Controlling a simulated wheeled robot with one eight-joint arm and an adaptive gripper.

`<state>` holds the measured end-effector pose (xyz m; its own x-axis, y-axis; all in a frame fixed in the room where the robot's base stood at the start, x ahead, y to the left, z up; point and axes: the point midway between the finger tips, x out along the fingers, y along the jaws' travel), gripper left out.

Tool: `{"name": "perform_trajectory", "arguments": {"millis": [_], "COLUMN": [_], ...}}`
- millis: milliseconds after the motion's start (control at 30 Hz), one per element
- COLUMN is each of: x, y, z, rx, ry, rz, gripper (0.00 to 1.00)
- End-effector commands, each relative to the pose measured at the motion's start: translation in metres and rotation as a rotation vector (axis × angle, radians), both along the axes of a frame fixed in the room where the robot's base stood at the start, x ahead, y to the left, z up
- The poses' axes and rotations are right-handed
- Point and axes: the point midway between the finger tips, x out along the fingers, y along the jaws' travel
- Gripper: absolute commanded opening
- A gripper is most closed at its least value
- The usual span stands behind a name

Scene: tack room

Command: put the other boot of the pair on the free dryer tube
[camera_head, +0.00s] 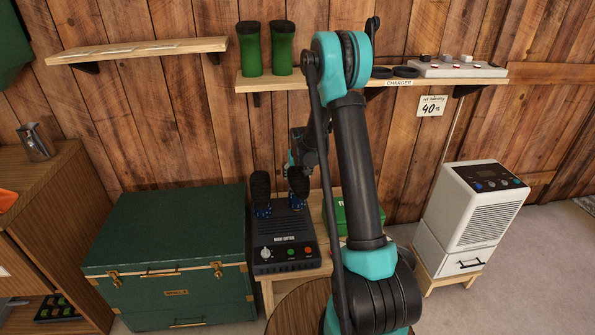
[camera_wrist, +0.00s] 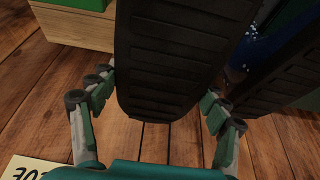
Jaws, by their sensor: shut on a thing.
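The boot dryer (camera_head: 285,255), a dark box with a knob and lit buttons, stands on a low wooden bench. A boot with a black sole and blue patterned upper (camera_head: 261,190) is sole-up over its left side. A matching boot (camera_head: 298,183) is sole-up over the right side, with my gripper (camera_head: 299,166) at it. In the wrist view my gripper (camera_wrist: 160,95) is shut on this boot (camera_wrist: 165,45), one finger on each side of the sole. The other boot (camera_wrist: 275,80) is close on the right there. The tubes are hidden, so I cannot tell whether the held boot is seated.
A green box (camera_head: 340,212) sits right of the dryer, partly behind my arm. A green chest (camera_head: 170,250) stands left. Two green boots (camera_head: 266,48) stand on the charger shelf (camera_head: 300,80) above. A white dehumidifier (camera_head: 475,215) stands right. A round wooden top (camera_head: 300,308) is in front.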

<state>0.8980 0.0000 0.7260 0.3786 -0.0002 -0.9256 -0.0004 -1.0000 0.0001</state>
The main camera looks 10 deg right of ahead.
Motion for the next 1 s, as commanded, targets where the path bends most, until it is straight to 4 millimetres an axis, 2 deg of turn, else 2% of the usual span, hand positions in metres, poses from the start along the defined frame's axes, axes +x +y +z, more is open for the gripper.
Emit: {"name": "perform_trajectory", "arguments": {"millis": [300, 1000], "x": [0.000, -0.001], "y": [0.000, 0.000], "z": [-0.018, -0.020], "rx": [0.000, 0.000], "ry": [0.000, 0.000], "rz": [0.000, 0.000], "gripper": [0.16, 0.16]}}
